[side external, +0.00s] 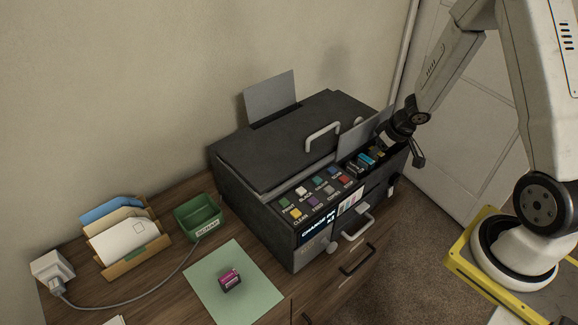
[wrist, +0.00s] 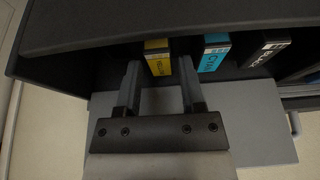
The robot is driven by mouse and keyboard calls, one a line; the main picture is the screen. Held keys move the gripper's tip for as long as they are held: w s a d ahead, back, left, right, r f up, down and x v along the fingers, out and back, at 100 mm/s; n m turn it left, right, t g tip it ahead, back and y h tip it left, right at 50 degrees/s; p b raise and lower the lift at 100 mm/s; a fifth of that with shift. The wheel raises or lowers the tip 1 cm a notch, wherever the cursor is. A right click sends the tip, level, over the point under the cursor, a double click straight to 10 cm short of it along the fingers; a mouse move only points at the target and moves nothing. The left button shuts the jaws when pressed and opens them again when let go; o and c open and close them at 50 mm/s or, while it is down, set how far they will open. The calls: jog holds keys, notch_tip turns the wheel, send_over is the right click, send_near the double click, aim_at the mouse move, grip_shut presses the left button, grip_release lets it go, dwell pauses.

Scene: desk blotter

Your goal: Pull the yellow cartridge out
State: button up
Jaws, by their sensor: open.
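The yellow cartridge (wrist: 157,62) sits in the printer's open bay (side external: 349,169), its labelled end showing in the wrist view. My gripper (wrist: 160,74) is open, with one finger on either side of the yellow cartridge's near end. I cannot tell whether the fingers touch it. The cyan cartridge (wrist: 213,56) is just right of the right finger, and the black cartridge (wrist: 264,52) is farther right. In the side view my gripper (side external: 396,139) is at the right end of the bay and partly hides the cartridges there.
A raised grey flap (side external: 362,131) stands behind the bay, and the printer lid (side external: 270,145) is left of it. A magenta cartridge (side external: 230,282) lies on a green mat (side external: 258,304). A green bin (side external: 198,217), a letter holder (side external: 137,262) and a cabled white adapter (side external: 51,268) are left.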

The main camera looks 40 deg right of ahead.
jog(key=shift+w+f, duration=0.15)
jog(key=shift+f, duration=0.3)
grip_shut()
jog(key=shift+r, duration=0.2)
jog(key=shift+r, duration=1.05)
jog(key=shift+r, duration=0.35)
jog(key=shift+r, duration=0.65)
